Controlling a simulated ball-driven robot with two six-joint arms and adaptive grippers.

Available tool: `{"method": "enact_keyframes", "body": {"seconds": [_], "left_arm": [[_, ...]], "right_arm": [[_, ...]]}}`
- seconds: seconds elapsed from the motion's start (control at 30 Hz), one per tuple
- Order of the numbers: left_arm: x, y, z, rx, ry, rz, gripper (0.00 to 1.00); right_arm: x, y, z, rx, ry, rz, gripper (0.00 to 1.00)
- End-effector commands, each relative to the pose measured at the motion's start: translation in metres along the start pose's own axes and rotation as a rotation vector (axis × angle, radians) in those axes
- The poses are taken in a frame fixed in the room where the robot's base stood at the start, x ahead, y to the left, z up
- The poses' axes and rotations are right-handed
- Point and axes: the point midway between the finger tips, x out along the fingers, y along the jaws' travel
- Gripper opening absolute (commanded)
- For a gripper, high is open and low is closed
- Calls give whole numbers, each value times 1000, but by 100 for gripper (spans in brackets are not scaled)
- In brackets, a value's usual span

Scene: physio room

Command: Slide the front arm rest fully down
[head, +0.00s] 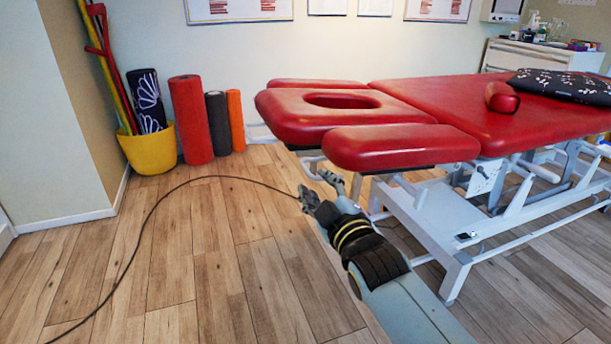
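The front arm rest (402,146) is a padded red board on the near side of the treatment table's head end. A similar red arm rest (316,83) is on the far side. My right gripper (320,187) is below and to the left of the front arm rest, over the floor. My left gripper is not in the view.
The table's white frame (440,215) stands to the right of my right gripper. A black cable (150,212) curves over the wooden floor. Foam rollers (190,120) and a yellow bucket (149,152) stand by the wall. The floor at left is otherwise clear.

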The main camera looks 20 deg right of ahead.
Motion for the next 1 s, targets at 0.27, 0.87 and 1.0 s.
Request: {"method": "enact_keyframes", "body": {"seconds": [0.27,0.87,1.0], "left_arm": [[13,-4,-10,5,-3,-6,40],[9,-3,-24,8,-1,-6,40],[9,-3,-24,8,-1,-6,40]], "right_arm": [[52,-4,3,0,-1,-2,33],[69,-1,1,0,-2,-2,17],[69,-1,1,0,-2,-2,0]]}}
